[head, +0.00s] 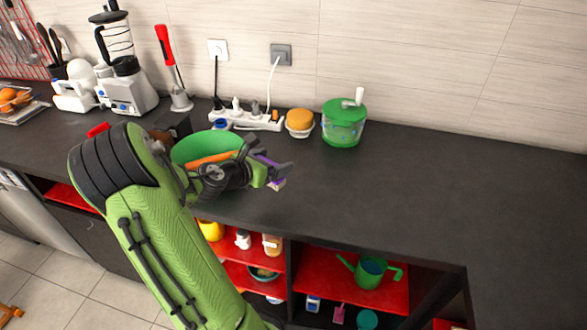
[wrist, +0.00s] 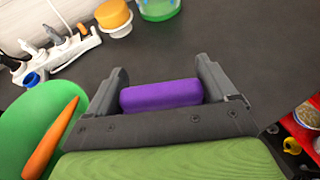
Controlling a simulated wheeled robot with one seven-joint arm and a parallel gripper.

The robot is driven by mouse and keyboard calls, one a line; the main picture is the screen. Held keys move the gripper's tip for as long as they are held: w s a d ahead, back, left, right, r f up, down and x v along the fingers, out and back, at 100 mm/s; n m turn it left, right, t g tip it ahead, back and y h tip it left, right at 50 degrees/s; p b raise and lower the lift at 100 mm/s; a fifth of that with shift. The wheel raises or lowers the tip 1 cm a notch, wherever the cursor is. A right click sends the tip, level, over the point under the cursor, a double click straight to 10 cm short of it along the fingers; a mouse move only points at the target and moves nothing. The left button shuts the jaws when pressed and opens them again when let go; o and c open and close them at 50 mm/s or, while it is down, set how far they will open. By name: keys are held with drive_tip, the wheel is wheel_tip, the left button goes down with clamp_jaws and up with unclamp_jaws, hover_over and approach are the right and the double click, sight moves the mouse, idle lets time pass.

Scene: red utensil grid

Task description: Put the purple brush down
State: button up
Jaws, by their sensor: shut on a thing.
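The purple brush (wrist: 160,95) is between the two fingers of my gripper (wrist: 162,86) in the wrist view, and the fingers are shut on it. In the head view my gripper (head: 282,173) is over the dark countertop (head: 400,190), near its front edge, and a bit of the purple brush (head: 270,160) shows at the fingers. The brush appears to be above the counter; its exact height is hard to tell. Most of the brush is hidden by the fingers and palm.
A green bowl (head: 200,146) with a carrot (wrist: 50,140) stands just left of my gripper. A power strip (head: 245,120), an orange-topped jar (head: 300,123) and a green container (head: 343,124) stand behind. The counter to the right is clear. Open red shelves (head: 325,275) lie below the front edge.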

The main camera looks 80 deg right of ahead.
wheel_tip(320, 180, down, 9)
drive_tip(key=b, duration=0.2)
drive_tip(key=shift+w+b, duration=0.1)
drive_tip(key=shift+b, duration=0.3)
drive_tip(key=shift+r, duration=0.1)
